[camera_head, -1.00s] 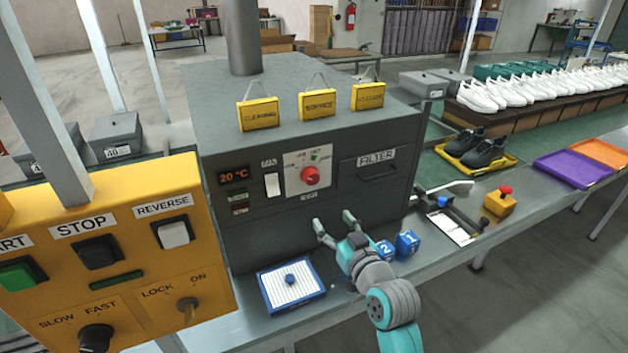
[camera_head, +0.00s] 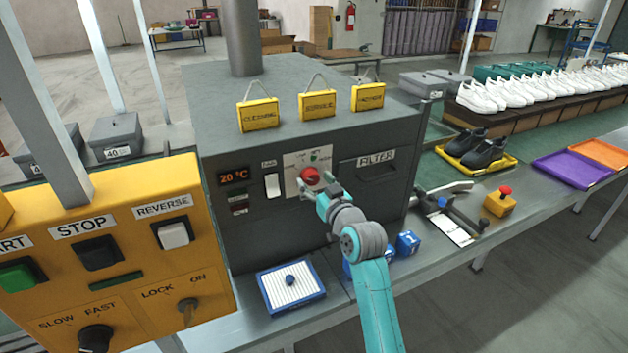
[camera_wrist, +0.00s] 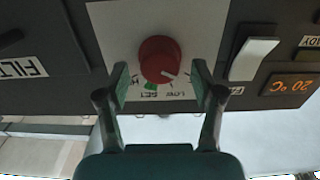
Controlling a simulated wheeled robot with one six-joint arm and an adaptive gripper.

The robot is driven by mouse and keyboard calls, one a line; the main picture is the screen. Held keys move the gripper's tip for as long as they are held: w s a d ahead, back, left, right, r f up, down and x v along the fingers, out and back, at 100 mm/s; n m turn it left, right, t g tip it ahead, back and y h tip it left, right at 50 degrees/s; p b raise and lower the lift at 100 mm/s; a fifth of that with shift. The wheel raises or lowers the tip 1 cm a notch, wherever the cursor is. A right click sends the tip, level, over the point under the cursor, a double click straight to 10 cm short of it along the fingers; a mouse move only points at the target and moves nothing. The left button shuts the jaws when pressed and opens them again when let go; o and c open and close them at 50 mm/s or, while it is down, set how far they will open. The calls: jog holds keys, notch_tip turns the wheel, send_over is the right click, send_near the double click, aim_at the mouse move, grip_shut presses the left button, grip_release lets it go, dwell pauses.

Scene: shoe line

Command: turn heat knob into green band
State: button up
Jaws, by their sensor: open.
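The red heat knob (camera_head: 310,176) sits on a pale dial plate (camera_head: 293,162) on the front of the dark grey machine. In the wrist view the knob (camera_wrist: 160,60) shows a white pointer line, and the green band (camera_wrist: 150,87) lies close beside it on the plate. The pointer is directed away from the green band, towards the side of the white switch. My gripper (camera_head: 318,190) is at the knob. In the wrist view my gripper (camera_wrist: 160,80) is open, with one finger on each side of the knob and gaps between. The gripper partly hides the plate in the head view.
A display reading 20 °C (camera_head: 233,178) and a white switch (camera_head: 272,186) are left of the dial. The FILTER drawer (camera_head: 377,170) is to its right. A yellow control panel (camera_head: 120,250) stands at front left. Blue blocks (camera_head: 408,243) lie on the bench below.

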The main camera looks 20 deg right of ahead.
jog(key=shift+w, duration=0.55)
jog(key=c, duration=1.1)
